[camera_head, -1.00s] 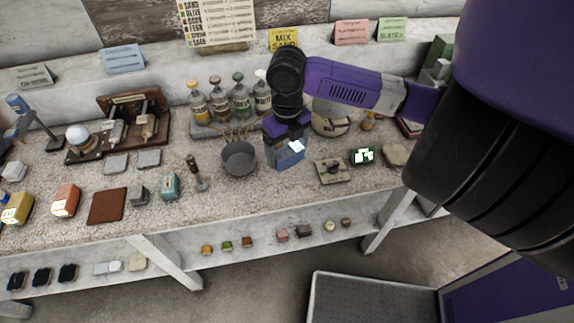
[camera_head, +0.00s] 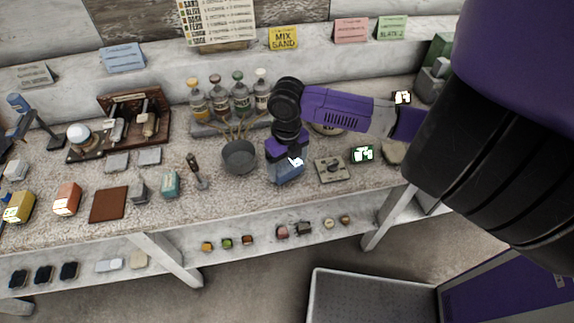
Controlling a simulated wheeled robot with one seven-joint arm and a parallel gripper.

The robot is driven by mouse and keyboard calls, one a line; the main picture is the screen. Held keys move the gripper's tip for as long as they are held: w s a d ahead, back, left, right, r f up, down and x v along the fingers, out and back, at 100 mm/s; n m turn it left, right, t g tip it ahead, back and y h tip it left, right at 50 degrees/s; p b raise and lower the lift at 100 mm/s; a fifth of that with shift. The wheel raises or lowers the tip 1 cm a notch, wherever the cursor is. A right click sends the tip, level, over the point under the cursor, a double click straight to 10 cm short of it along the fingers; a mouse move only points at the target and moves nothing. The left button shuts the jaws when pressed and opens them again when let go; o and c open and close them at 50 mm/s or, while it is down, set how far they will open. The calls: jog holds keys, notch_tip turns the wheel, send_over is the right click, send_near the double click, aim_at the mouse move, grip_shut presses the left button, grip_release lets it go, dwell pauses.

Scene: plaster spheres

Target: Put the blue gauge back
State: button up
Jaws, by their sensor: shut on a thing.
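The blue gauge (camera_head: 285,175) is a small blue block with a bright white display patch, right of the grey pot on the long speckled bench. My gripper (camera_head: 287,158) points down onto it and is shut on it. The gripper and wrist cover its upper part and back. I cannot tell whether its underside touches the bench or hangs just above it.
A plate with a knob (camera_head: 332,169) and a green-lit display (camera_head: 363,154) lie right. Orange (camera_head: 67,199) and yellow (camera_head: 18,208) blocks and a bare brown pad (camera_head: 108,205) lie far left.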

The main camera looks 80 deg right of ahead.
jog(key=o, duration=1.1)
jog(key=shift+r, duration=0.1)
